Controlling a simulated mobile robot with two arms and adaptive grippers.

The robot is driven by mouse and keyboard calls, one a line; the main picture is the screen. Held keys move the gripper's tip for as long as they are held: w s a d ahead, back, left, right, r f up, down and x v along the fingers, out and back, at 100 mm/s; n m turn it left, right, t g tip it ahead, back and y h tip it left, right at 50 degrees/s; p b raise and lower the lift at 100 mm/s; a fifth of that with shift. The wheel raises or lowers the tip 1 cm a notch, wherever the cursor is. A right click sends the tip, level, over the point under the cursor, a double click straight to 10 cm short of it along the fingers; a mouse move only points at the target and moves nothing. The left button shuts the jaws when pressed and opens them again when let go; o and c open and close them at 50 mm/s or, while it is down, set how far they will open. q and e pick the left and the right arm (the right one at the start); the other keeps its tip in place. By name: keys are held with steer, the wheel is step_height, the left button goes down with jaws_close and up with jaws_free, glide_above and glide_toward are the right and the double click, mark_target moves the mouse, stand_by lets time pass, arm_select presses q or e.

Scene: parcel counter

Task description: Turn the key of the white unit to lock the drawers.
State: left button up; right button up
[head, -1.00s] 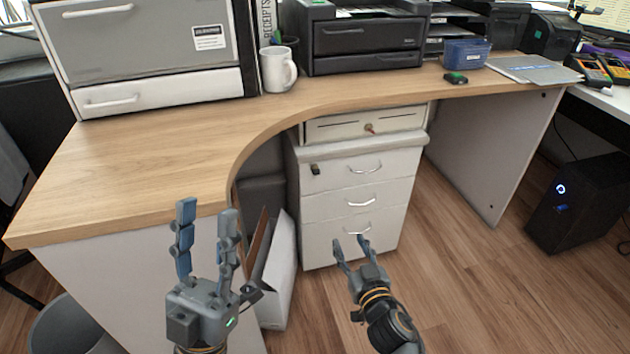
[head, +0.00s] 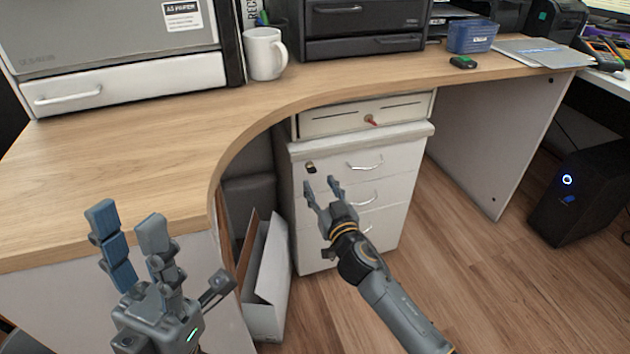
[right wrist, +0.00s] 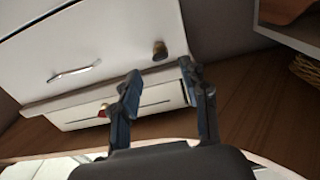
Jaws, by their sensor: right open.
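The white drawer unit (head: 385,160) stands under the desk, with several drawers and curved handles, all closed. A small dark and brass key (head: 310,168) sits at the upper left of its top drawer front. It also shows in the right wrist view (right wrist: 160,50), just beyond the gap between the fingertips. My right gripper (head: 321,186) is open and empty in front of the unit, slightly below the key in the head view and apart from it. The key's exact turn is too small to tell. My left gripper (head: 128,220) is open and empty at the lower left, before the desk.
A cream cash drawer (head: 345,115) with a red key (head: 370,120) sits above the unit, under the desktop (head: 150,150). An open white box (head: 270,270) stands left of the unit. A black computer tower (head: 580,205) is at right. Floor right of the unit is clear.

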mark_target(313, 173)
steer(key=shift+b+x, duration=0.6)
steer(key=shift+x, duration=1.65)
jaws_close()
